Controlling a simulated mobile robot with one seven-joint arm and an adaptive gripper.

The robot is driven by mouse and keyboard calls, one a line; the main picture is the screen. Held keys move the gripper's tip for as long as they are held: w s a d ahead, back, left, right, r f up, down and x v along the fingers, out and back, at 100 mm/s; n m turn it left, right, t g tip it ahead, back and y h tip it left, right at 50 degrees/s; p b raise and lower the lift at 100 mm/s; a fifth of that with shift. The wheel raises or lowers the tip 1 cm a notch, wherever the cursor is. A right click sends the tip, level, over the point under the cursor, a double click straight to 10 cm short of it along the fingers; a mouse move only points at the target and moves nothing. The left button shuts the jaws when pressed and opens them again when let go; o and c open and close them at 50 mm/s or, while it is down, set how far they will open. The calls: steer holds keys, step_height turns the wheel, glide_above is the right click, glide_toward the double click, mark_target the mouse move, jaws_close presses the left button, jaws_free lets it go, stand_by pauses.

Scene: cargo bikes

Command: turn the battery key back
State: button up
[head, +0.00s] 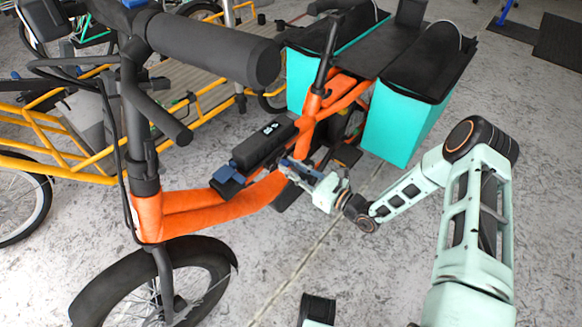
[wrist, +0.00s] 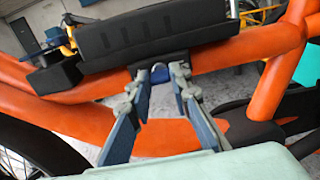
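The bike's black battery (head: 265,143) lies along the sloping orange frame tube; it also shows across the top of the wrist view (wrist: 150,36). Below it is a dark mount with a small blue piece (wrist: 160,73), which looks like the battery key. Its turn angle is too small to tell. My gripper (head: 287,167) is at the side of the frame, just below the battery. In the wrist view my gripper (wrist: 160,76) has its fingers apart, one on each side of the blue piece. I see a gap between the fingers and cannot tell whether a tip touches it.
The orange frame tube (head: 210,207) passes close to my gripper. Teal panniers (head: 397,125) hang at the rear, near my arm. A handlebar grip (head: 215,47) is at the upper left. A yellow cargo bike (head: 50,160) stands behind. The floor at the front is mostly open.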

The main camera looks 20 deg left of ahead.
jaws_close()
steer(key=shift+n, duration=0.3)
steer(key=n, duration=0.3)
steer(key=shift+n+p, duration=0.3)
steer(key=shift+p, duration=0.1)
steer(key=n+p, duration=0.1)
steer(key=n, duration=0.3)
steer(key=shift+n, duration=0.3)
steer(key=n+p, duration=0.1)
steer(key=n, duration=0.3)
steer(key=shift+n, duration=0.3)
steer(key=shift+n+p, duration=0.8)
steer(key=shift+n, duration=1.4)
